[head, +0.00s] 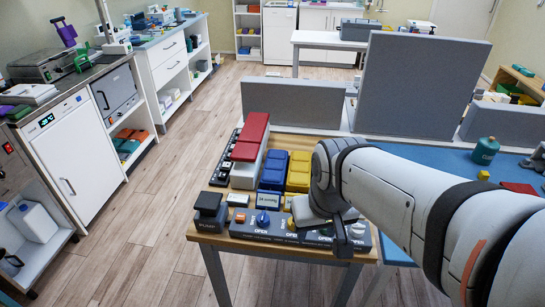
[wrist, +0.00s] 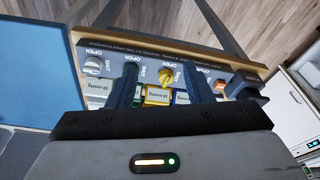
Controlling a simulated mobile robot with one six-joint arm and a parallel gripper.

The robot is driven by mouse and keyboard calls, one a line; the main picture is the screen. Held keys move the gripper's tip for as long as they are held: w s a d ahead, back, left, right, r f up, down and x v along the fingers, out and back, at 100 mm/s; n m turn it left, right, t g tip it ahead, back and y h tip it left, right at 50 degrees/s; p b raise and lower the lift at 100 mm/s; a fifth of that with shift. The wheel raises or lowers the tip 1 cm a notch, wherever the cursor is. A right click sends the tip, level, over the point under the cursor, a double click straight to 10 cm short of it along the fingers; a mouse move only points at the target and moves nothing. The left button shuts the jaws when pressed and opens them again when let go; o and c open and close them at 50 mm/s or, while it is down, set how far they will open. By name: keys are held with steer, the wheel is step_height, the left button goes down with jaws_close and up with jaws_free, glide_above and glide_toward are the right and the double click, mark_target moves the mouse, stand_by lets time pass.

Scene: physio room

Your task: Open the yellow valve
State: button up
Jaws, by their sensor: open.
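The yellow valve (wrist: 167,76) is a small knob on a dark panel marked OPEN and SHUT. In the wrist view it lies between the two fingers of my gripper (wrist: 161,72), which are apart with a gap around it. I cannot tell how deep the fingers reach or which mark the knob points to. In the head view the yellow valve (head: 292,225) shows small, left of my gripper (head: 325,222), whose fingers are mostly hidden by the arm there.
A blue valve (head: 262,218) and a dark push block (head: 209,212) are to the left. Yellow bins (head: 299,172) and a red-topped box (head: 250,138) stand behind.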

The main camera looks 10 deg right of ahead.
steer(key=shift+o, duration=0.7)
steer(key=w+f+n+g, duration=0.1)
steer(key=w+f, duration=0.1)
steer(key=w, duration=0.6)
steer(key=shift+a+n, duration=0.3)
steer(key=shift+n, duration=0.1)
steer(key=shift+n+g, duration=0.7)
steer(key=shift+n, duration=0.1)
steer(key=w+f, duration=0.1)
steer(key=w, duration=0.1)
steer(key=w+f, duration=0.1)
steer(key=w, duration=0.1)
steer(key=w+f, duration=0.1)
steer(key=shift+w+f, duration=0.2)
steer(key=shift+w, duration=0.2)
steer(key=shift+w+f, duration=0.2)
steer(key=shift+f, duration=0.1)
step_height(320, 180, down, 8)
steer(key=shift+r, duration=0.25)
steer(key=shift+c, duration=0.2)
